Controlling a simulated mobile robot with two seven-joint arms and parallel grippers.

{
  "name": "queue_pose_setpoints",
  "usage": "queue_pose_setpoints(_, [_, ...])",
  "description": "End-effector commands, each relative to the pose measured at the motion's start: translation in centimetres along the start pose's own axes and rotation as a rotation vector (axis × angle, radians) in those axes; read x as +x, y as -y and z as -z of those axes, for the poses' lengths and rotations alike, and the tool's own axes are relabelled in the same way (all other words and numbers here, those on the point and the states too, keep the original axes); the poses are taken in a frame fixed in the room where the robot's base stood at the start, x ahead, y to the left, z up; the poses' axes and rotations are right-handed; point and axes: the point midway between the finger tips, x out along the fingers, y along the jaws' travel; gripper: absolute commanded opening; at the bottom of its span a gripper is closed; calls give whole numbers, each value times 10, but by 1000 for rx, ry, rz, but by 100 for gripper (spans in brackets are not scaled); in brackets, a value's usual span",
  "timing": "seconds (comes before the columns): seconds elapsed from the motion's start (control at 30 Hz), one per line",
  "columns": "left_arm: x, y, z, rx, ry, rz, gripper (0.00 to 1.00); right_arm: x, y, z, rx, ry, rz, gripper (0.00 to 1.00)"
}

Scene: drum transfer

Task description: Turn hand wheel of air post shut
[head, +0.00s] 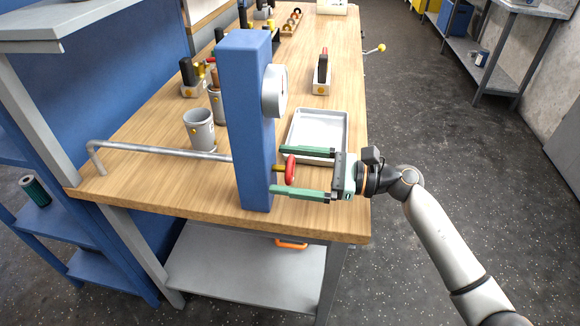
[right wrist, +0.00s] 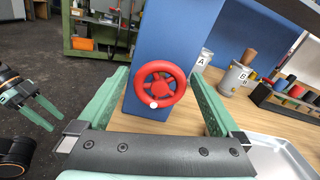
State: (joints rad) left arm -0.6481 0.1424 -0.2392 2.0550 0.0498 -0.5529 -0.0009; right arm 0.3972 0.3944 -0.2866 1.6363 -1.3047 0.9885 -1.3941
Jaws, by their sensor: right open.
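The air post (head: 248,120) is a tall blue column standing on the wooden bench. Its red hand wheel (head: 291,169) sits low on the right face, on a brass stem. My right gripper (head: 306,172) is open, with one green finger on either side of the wheel. In the right wrist view, the round spoked wheel (right wrist: 160,86), with a pale knob at its lower rim, shows between the two spread fingers with gaps on both sides. My left gripper (right wrist: 42,112) shows only at the left of the right wrist view, its green fingers apart and empty.
A white round gauge (head: 274,91) juts from the post above the wheel. A metal tray (head: 345,130) lies just behind my right gripper. A grey pipe (head: 150,151) runs left from the post, near a grey cup (head: 200,130). The floor right of the bench is clear.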

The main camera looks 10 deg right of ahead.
Motion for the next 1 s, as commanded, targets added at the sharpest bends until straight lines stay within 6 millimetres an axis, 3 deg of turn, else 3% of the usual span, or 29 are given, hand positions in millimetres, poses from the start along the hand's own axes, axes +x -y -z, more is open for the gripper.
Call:
queue_pose_setpoints(0.2, [0,0,-2,0,4,0,50,0,0,0,0,0,0,99])
queue_pose_setpoints(0.9, [-2,0,-1,4,3,0,50,0,0,0,0,0,0,20])
queue_pose_setpoints(1.0, [-2,0,-1,4,3,0,50,0,0,0,1,-1,0,18])
